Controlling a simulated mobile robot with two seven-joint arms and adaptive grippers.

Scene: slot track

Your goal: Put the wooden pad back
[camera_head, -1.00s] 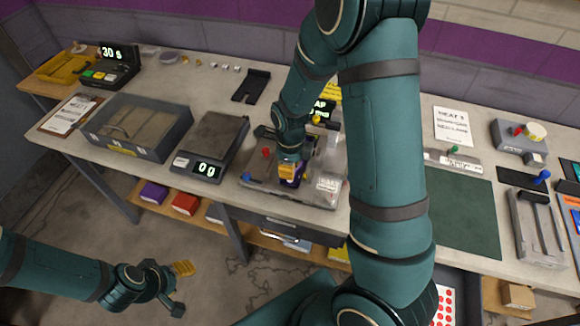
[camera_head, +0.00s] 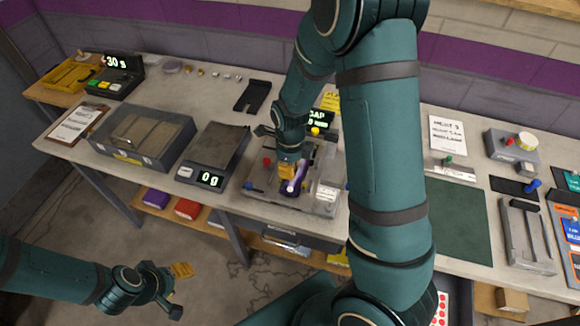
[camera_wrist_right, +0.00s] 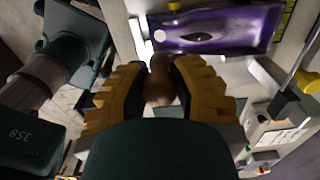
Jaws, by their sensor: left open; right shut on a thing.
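My right gripper (camera_head: 287,170) is over the grey fixture (camera_head: 263,200) at the middle of the bench, beside a purple car body (camera_head: 297,180). In the right wrist view its yellow fingers (camera_wrist_right: 160,92) are shut on a small rounded brown wooden piece (camera_wrist_right: 159,82), which looks like the wooden pad. The purple car body (camera_wrist_right: 215,33) shows just beyond the fingertips there; I cannot tell whether the pad touches it. My left gripper (camera_head: 178,290) is open and empty, low in front of the bench, above the floor. My right arm hides part of the bench.
A scale (camera_head: 217,147) and a grey bin (camera_head: 185,128) stand left of the fixture. A black forked holder (camera_head: 253,96) lies behind. A timer box (camera_head: 115,78) is at the far left. A green mat (camera_head: 462,222) and a grey slotted block (camera_head: 525,235) are on the right.

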